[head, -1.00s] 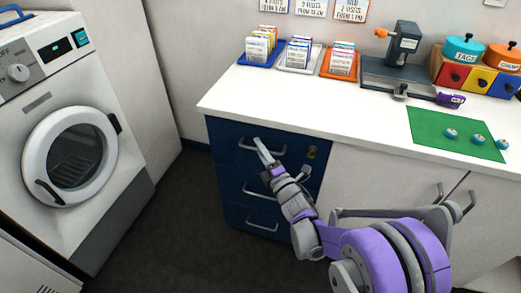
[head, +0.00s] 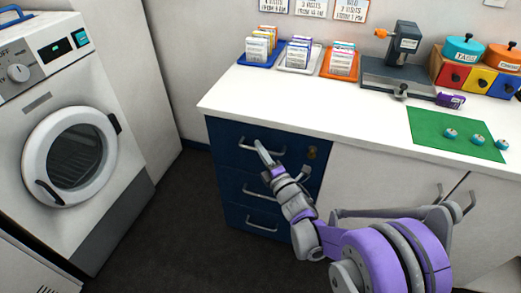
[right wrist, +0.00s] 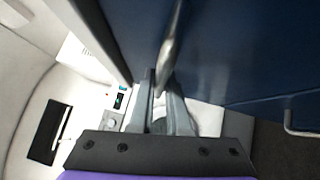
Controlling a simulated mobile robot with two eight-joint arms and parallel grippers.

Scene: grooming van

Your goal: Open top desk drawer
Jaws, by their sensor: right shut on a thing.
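The blue desk drawer unit (head: 235,200) stands under the left end of the white counter, with its drawers stacked. The top drawer (head: 224,136) looks closed and flush. Its grey bar handle (head: 275,152) runs across the front. My right gripper (head: 262,149) is shut on this handle, reaching up from the lower right. In the right wrist view, the handle (right wrist: 172,38) passes between the two fingers (right wrist: 162,100), next to the blue drawer front (right wrist: 235,50). The fingers hide part of the handle. My left gripper is out of view.
A brass lock (head: 312,152) sits right of the top handle. Lower drawer handles (head: 262,226) stick out below my gripper. A washing machine (head: 75,150) stands at the left. Open dark floor (head: 175,220) lies between it and the drawers.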

